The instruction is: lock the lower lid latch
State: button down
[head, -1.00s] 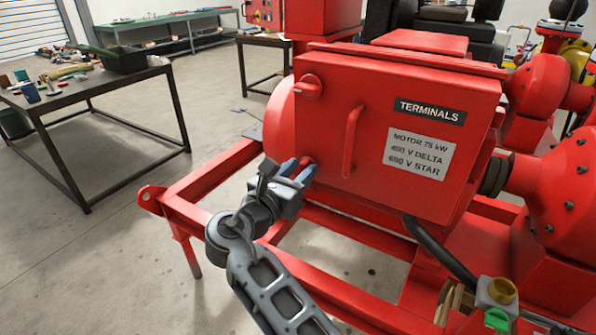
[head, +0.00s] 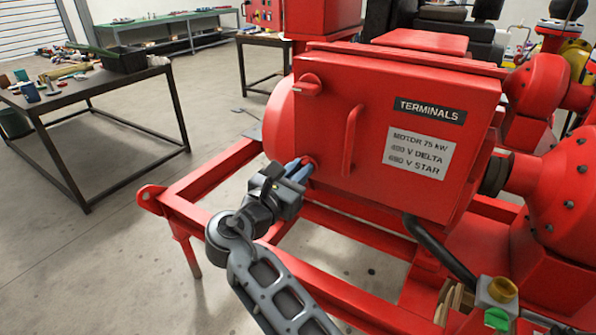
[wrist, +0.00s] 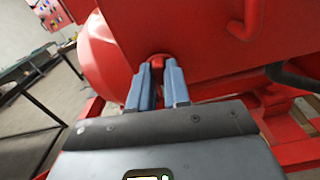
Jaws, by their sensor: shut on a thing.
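The red terminal box lid (head: 405,165) has an upper latch (head: 307,86) at its top left and a vertical handle (head: 351,140) near its middle. The lower lid latch (head: 309,163) is at the lid's lower left, mostly hidden by my fingers in the head view. In the wrist view the lower lid latch (wrist: 157,61) shows as a red knob between my fingertips. My gripper (head: 301,169) is shut on the lower lid latch, with a blue-grey finger on either side, also seen in the wrist view (wrist: 158,75).
The red skid frame rail (head: 215,178) runs below and left of the box. A black cable (head: 438,250) leaves the box's underside. A dark table (head: 90,90) with loose items stands at the left, with clear floor between.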

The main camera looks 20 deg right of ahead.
jog(key=shift+s+d+f+m+b, duration=0.1)
jog(key=shift+s+f+m+b, duration=0.1)
jog(key=shift+m+b, duration=1.95)
jog(key=shift+s+d+f+m+b, duration=0.2)
jog(key=shift+m+b, duration=0.75)
jog(key=shift+m, duration=2.35)
jog(key=shift+f+m+b, duration=0.25)
jog(key=shift+m+b, duration=1.3)
jog(key=shift+m, duration=1.2)
jog(key=c, duration=1.1)
grip_release()
jog(key=shift+v, duration=3.9)
